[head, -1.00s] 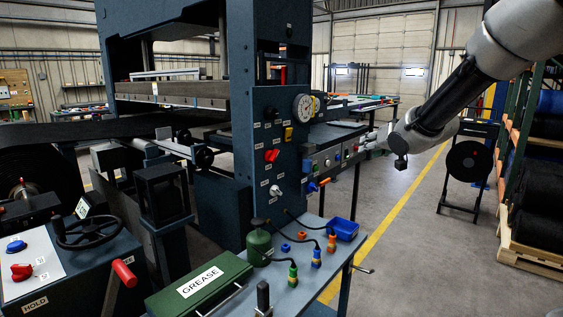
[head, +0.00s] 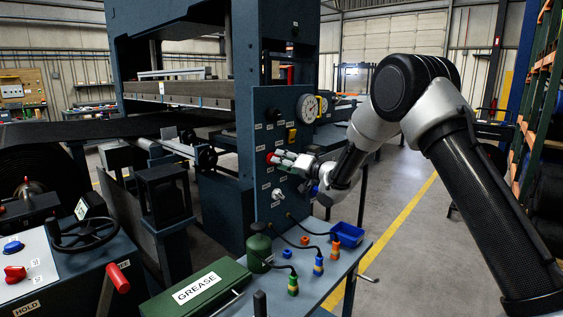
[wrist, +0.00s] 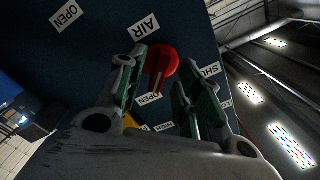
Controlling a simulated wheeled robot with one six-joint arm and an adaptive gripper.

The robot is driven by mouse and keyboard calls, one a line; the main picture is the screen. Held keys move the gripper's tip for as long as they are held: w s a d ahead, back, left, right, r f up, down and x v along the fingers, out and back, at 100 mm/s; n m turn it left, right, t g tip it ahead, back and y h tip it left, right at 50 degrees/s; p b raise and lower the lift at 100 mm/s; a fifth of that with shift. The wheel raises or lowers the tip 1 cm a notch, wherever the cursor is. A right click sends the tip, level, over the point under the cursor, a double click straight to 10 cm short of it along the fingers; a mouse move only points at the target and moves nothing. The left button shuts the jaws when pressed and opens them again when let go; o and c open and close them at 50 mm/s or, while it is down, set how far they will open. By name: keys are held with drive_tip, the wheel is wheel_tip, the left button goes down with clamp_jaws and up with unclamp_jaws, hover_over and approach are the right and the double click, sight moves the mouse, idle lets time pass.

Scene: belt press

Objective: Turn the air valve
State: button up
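The air valve is a red knob with a lever handle (wrist: 165,60) on the dark blue press panel, beside a label reading AIR. In the head view the red valve (head: 270,158) shows just left of my fingertips, partly hidden by them. My gripper (wrist: 158,78) is open in the wrist view, with one green-padded finger on each side of the lever. A gap shows beside the lever; I cannot tell whether either finger touches it. In the head view my gripper (head: 279,160) reaches the panel from the right.
A bench with a blue bin (head: 347,234), hose fittings and a green grease box (head: 205,289) stands below.

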drive_tip(key=shift+w+a, duration=0.2)
drive_tip(key=shift+a, duration=0.15)
clamp_jaws()
